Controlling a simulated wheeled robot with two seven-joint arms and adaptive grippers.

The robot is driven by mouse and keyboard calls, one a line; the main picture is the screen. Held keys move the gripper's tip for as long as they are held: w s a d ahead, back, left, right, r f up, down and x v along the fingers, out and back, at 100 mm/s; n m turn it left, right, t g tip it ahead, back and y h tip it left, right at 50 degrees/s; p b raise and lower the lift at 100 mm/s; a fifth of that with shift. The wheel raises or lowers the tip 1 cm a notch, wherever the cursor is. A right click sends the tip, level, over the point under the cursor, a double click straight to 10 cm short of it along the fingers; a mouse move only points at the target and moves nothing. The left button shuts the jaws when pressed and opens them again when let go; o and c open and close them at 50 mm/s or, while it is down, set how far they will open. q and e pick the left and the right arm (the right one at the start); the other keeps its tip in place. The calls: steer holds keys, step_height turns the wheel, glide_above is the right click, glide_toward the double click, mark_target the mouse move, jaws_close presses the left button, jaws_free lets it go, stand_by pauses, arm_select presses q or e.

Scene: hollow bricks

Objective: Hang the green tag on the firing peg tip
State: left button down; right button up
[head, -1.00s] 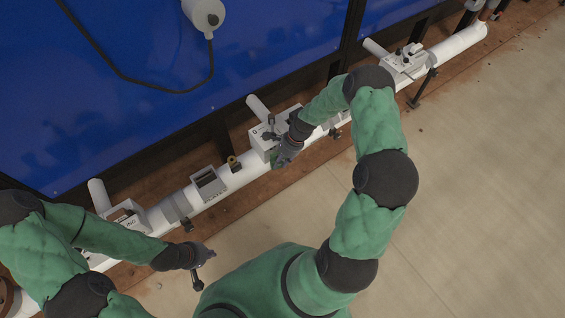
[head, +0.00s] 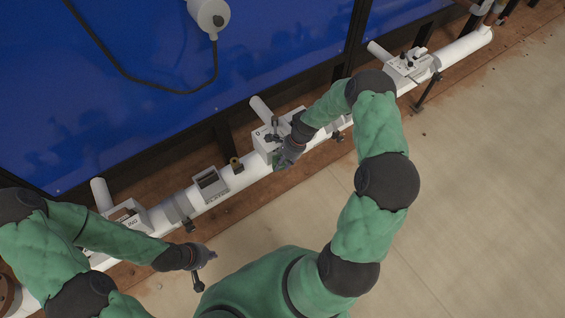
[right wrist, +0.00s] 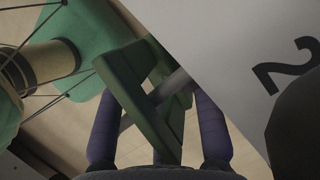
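The green tag (right wrist: 150,95), a flat frame with openings, shows between the two purple fingers of my right gripper (right wrist: 158,120) in the right wrist view. The fingers stand apart, with a gap beside the tag, so the gripper looks open around it. A grey peg (right wrist: 176,86) crosses the tag's opening; I cannot tell whether it passes through or behind. In the head view, my right gripper (head: 284,158) is at the front of the middle white box (head: 264,141), and a small bit of green shows there. My left gripper (head: 204,258) is over the floor, too small to read.
A long white pipe (head: 243,176) runs diagonally along the blue wall (head: 150,60). More white boxes stand on it at the right (head: 408,64) and lower left (head: 128,212). A white panel (right wrist: 225,50) marked 2 fills the wrist view's upper right. The floor (head: 480,190) at right is clear.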

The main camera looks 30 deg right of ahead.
steer(key=shift+o, duration=1.1)
steer(key=shift+r, duration=0.1)
steer(key=v, duration=0.7)
steer(key=shift+w+d+r, duration=0.1)
steer(key=shift+d+r, duration=0.05)
steer(key=shift+r, duration=0.3)
